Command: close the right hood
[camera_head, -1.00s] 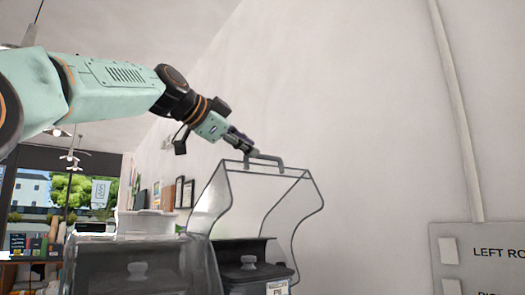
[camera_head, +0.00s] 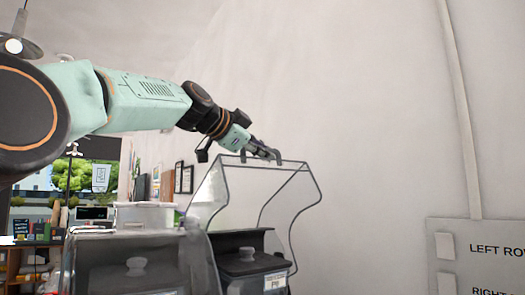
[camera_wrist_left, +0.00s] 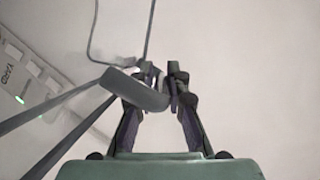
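The right hood (camera_head: 250,195) is a clear shell with dark edges, raised open above the right black unit (camera_head: 240,262). Its grey handle (camera_head: 243,155) is at the top edge. My left gripper (camera_head: 268,153) is at this handle, reaching from the upper left. In the left wrist view the handle (camera_wrist_left: 135,88) crosses in front of one finger, with its end near the gap between the fingers. The left gripper's fingertips (camera_wrist_left: 165,76) are close together with a narrow gap; whether they grip the handle is unclear. My right gripper is not in view.
The left hood (camera_head: 90,270) is down over the unit beside it. A panel (camera_head: 455,235) with white buttons and partly cut-off labels is at the lower right. A plain wall (camera_head: 380,100) stands behind. A white box (camera_head: 145,215) sits behind the units.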

